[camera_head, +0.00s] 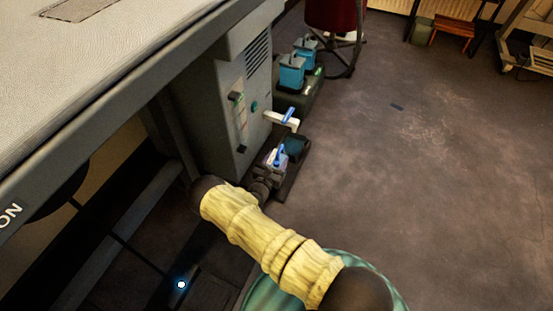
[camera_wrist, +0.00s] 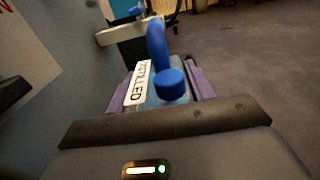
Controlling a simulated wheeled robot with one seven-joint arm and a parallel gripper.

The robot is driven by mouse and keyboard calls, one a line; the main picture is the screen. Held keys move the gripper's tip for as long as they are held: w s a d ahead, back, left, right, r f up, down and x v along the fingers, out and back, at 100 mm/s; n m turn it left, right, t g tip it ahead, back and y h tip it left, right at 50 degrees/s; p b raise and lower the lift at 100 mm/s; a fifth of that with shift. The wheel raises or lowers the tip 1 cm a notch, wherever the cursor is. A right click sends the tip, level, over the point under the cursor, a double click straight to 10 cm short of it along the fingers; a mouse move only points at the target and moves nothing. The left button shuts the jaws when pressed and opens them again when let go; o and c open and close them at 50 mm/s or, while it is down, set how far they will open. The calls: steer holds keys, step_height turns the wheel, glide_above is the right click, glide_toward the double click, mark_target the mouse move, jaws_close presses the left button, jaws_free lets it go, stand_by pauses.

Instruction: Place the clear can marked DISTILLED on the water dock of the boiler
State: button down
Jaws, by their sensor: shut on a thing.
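The clear can (camera_head: 277,158) has a blue handle and blue cap. Its white label (camera_wrist: 139,82) reads "...TILLED" in the wrist view; the start of the word is hidden. My gripper (camera_head: 270,172) is shut on the can, with a purple finger (camera_wrist: 201,82) on each side of it. The grey boiler (camera_head: 224,110) stands just left of the can, with a gauge and a white spout (camera_head: 282,120) above and behind it. A dark low base (camera_head: 291,182) lies at the boiler's foot beside the can. I cannot tell whether the can touches it.
Two blue cans (camera_head: 291,72) stand on a dark green stand (camera_head: 302,95) farther back. A dark teal round part (camera_head: 296,146) is close behind the held can. The ironing table (camera_head: 90,75) overhangs at the left. The floor (camera_head: 420,160) at the right is clear.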

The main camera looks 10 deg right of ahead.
steer(key=shift+w+f, duration=0.1)
steer(key=shift+f, duration=0.45)
steer(key=c, duration=0.6)
jaws_free()
steer(key=shift+f, duration=0.1)
steer(key=shift+s+a+r, duration=0.2)
steer(key=p+v, duration=0.5)
steer(key=v, duration=0.6)
steer(key=shift+s+a+f, duration=0.1)
steer(key=shift+s+a, duration=0.05)
steer(key=shift+s, duration=0.15)
